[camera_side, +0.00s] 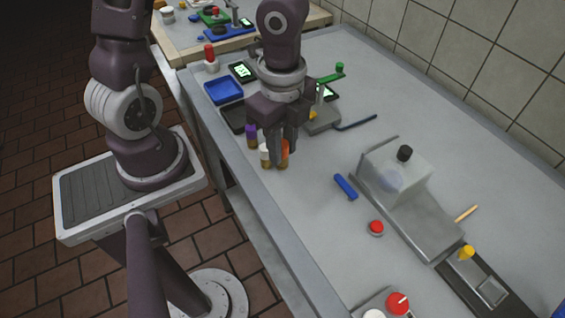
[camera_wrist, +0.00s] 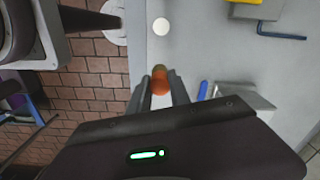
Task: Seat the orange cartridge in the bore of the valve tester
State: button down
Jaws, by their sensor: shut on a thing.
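My gripper (camera_side: 283,155) is shut on the orange cartridge (camera_side: 285,148), which is upright between the fingers near the table's left edge. In the wrist view, the cartridge's orange top (camera_wrist: 158,86) shows between the fingertips. A white-topped cartridge (camera_side: 265,152) stands just left of it, and a purple-topped one (camera_side: 251,133) is behind that. The white top also shows in the wrist view (camera_wrist: 161,26). A grey block (camera_side: 321,122) with a yellow part and a green-handled lever (camera_side: 338,70) nearby, probably the valve tester, stands behind my gripper, partly hidden by it. I cannot see its bore.
A bent dark blue rod (camera_side: 357,122) lies beside the grey block. A blue tray (camera_side: 224,91) is at the back left.

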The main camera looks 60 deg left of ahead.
jog(key=shift+w+r, duration=0.1)
jog(key=shift+r, duration=0.65)
jog(key=shift+w+r+n, duration=0.2)
jog(key=shift+r+n, duration=0.1)
jog(key=w+a+f+n, duration=0.3)
jog(key=w+a+n, duration=0.6)
jog(key=w+n, duration=0.4)
jog(key=w+d+r+n, duration=0.3)
jog(key=w+d+n, duration=0.1)
jog(key=w+d, duration=1.15)
jog(key=f, duration=0.3)
jog(key=s+d+f, duration=0.1)
jog(key=f, duration=0.5)
jog(key=shift+s+d, duration=0.2)
jog(key=shift+s, duration=0.05)
jog(key=shift+f, duration=0.3)
jog(key=shift+f, duration=0.1)
